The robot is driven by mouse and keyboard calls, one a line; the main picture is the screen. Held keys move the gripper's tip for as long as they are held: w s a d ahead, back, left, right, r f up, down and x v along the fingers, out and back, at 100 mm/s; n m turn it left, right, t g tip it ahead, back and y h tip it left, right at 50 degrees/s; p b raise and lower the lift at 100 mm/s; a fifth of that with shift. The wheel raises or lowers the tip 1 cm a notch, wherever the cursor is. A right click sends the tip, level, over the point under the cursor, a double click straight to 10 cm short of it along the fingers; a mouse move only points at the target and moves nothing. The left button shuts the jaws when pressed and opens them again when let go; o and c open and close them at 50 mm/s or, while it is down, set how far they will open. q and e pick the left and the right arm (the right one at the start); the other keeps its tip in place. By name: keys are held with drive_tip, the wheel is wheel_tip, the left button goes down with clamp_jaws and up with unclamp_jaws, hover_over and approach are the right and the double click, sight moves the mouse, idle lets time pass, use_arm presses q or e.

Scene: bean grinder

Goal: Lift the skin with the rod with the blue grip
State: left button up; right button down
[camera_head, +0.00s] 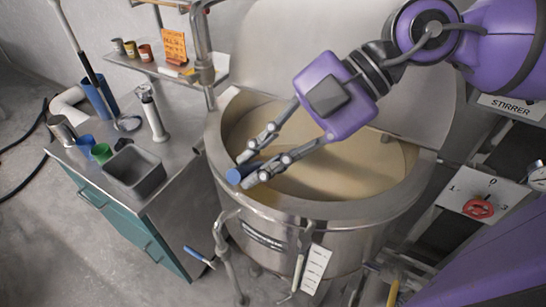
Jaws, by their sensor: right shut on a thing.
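A large steel kettle (213,140) holds a smooth beige mass (330,180), its top surface like a skin. My right gripper (253,172) reaches in from the upper right, over the kettle's left front part. It is shut on the blue grip (235,176) of a rod, whose round blue end points left, near the kettle's rim. The rest of the rod is hidden or too small to make out. I cannot tell whether it touches the skin. My left gripper is not in view.
A steel bench (180,160) with a grey tub (133,170), cups and a blue container (100,100) stands left. A shelf (150,64) with small pots is behind it. A blue-handled valve (198,256) and pipe stand before the kettle. A red knob panel (480,207) is at right.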

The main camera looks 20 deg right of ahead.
drive_tip(key=shift+w+a+r, duration=0.15)
drive_tip(key=shift+a+r, duration=0.1)
drive_tip(key=shift+r, duration=0.05)
drive_tip(key=shift+a+r, duration=0.2)
drive_tip(key=shift+r, duration=0.35)
drive_tip(key=shift+d+r+p, duration=0.1)
drive_tip(key=shift+r+p, duration=0.35)
drive_tip(key=shift+r, duration=1.8)
wheel_tip(320, 180, up, 8)
drive_tip(key=shift+b, duration=0.4)
drive_tip(key=shift+f, duration=0.15)
